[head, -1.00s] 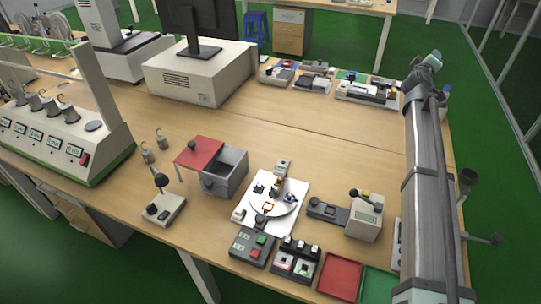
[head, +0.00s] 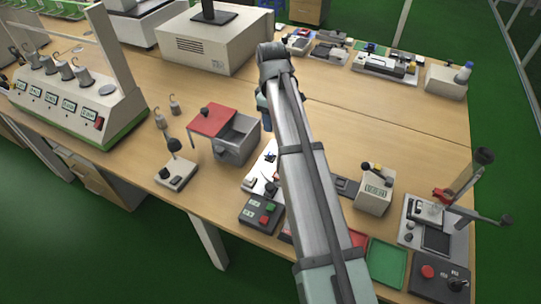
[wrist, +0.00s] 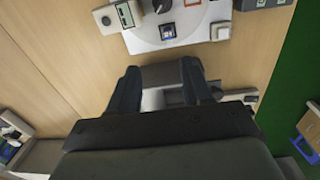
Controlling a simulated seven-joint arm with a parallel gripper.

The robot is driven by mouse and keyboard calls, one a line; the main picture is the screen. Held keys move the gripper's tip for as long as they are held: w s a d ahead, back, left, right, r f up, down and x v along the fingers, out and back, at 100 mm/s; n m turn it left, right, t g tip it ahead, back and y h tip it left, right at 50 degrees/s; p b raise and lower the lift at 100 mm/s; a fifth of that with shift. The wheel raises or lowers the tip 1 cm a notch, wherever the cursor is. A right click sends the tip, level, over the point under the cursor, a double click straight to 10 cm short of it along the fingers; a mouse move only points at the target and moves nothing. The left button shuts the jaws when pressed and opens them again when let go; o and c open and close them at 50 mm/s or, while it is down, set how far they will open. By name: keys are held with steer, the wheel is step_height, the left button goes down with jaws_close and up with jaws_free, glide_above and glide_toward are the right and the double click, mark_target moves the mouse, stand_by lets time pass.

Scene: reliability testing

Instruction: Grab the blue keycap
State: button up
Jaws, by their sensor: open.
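A small square piece with a dark blue rim and pale centre, which looks like the blue keycap (wrist: 167,32), lies on the white round plate of a fixture (wrist: 140,42) at the top of the wrist view. In the head view a small blue patch (head: 270,157) shows on the white fixture beside my arm; I cannot tell whether it is the same piece. My gripper (wrist: 160,73) is open and empty, its fingers pointing toward the fixture, with the blue piece beyond the fingertips. In the head view the gripper (head: 265,118) hangs above the table, and my arm hides much of the fixture.
A button box (head: 262,213) is in front. A small grey device (head: 374,190) and a green tray (head: 386,263) are to the right. The table middle behind is mostly clear.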

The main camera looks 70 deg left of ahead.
steer(key=s+f, duration=0.1)
steer(key=s, duration=0.1)
glide_above(269, 153)
step_height(269, 153, down, 7)
steer(key=shift+r, duration=0.2)
steer(key=shift+f, duration=3.15)
jaws_close()
